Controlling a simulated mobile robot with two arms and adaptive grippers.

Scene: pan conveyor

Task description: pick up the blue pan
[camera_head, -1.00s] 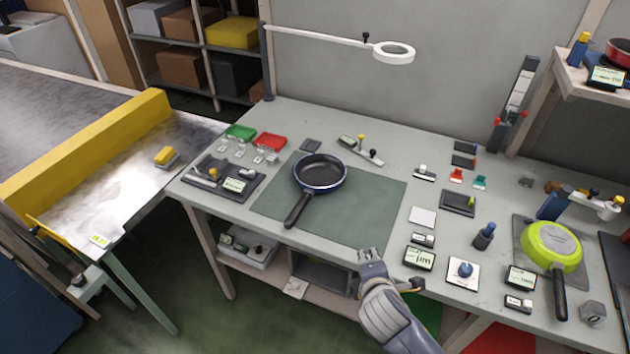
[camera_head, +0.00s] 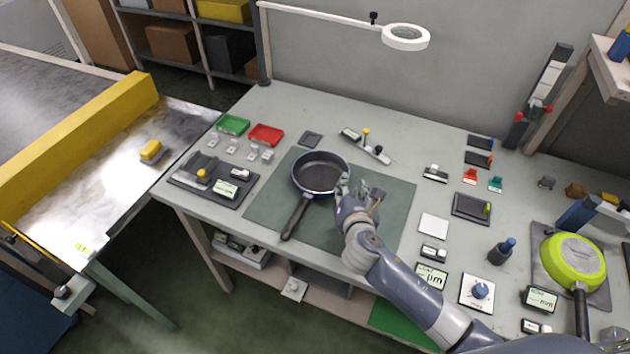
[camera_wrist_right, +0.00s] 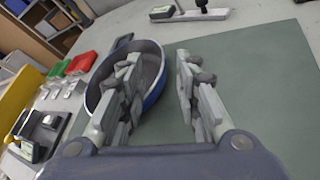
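The blue pan (camera_head: 322,172) lies upright on the green mat (camera_head: 392,197), with a dark inside, a blue outer wall and a black handle pointing to the lower left in the head view. My right gripper (camera_head: 357,190) is just right of the pan's rim. In the right wrist view, my right gripper (camera_wrist_right: 157,75) is open, its fingers spread. The left finger overlaps the blue pan (camera_wrist_right: 152,92) in that view, and the right finger is over the mat. I cannot tell whether a finger touches the rim. My left gripper is not in view.
A green pan (camera_head: 572,262) lies at the right of the table. A magnifier lamp (camera_head: 405,37) hangs over the back. A grey tool tray (camera_head: 213,190) and red and green bins (camera_head: 265,135) are left of the mat. Several small devices stand on the right.

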